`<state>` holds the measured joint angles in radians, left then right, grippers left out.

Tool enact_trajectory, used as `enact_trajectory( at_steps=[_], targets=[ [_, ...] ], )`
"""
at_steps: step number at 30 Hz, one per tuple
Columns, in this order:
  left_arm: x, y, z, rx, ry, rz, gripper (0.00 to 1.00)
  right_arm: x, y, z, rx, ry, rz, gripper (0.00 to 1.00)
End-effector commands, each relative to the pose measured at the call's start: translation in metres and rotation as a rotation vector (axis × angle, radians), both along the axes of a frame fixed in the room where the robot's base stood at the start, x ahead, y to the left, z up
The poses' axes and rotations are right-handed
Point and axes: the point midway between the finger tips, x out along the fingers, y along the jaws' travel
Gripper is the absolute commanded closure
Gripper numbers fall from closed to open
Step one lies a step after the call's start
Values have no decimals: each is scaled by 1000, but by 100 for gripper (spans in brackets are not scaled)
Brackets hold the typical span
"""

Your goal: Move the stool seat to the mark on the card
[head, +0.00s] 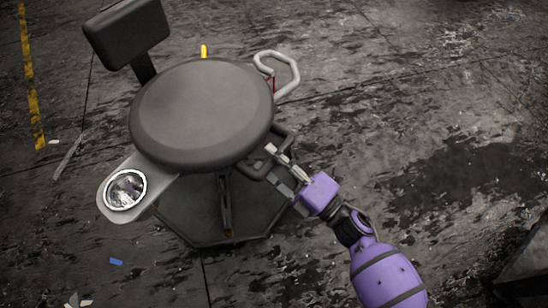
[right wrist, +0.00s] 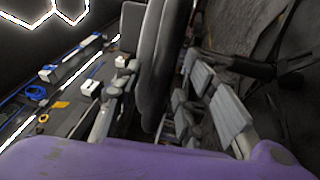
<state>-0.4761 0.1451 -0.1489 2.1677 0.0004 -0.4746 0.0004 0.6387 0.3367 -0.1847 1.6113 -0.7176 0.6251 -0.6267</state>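The round dark grey stool seat (head: 203,112) sits roughly level above an angular base plate (head: 245,222). My right gripper (head: 277,167) is at the seat's lower right edge, beside a dark looped handle (head: 286,137) under the rim. Its fingers are spread. In the right wrist view the fingers of my right gripper (right wrist: 162,80) stand apart, with the seat's dark edge (right wrist: 160,55) beyond and between them. I cannot tell whether they touch the handle. I cannot make out the card or its mark. My left gripper is out of view.
A dark backrest (head: 127,30) rises behind the seat. A holder arm with a shiny round cup (head: 125,190) sticks out at left, and a light grey loop (head: 284,73) at upper right. Small scraps lie on the floor. The floor at right is largely clear.

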Motion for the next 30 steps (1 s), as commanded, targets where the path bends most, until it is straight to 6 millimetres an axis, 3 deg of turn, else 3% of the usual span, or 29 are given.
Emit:
enact_trajectory(
  at_steps=[7, 16, 25, 30],
  targets=[
    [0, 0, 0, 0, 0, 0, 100, 0, 1, 0, 1, 1, 0, 63],
    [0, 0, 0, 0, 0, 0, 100, 0, 0, 0, 1, 1, 0, 100],
    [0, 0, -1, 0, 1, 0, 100, 0, 0, -2, 0, 2, -1, 100],
    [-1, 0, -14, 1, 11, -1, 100, 0, 0, -26, -2, 6, 0, 100]
  ],
)
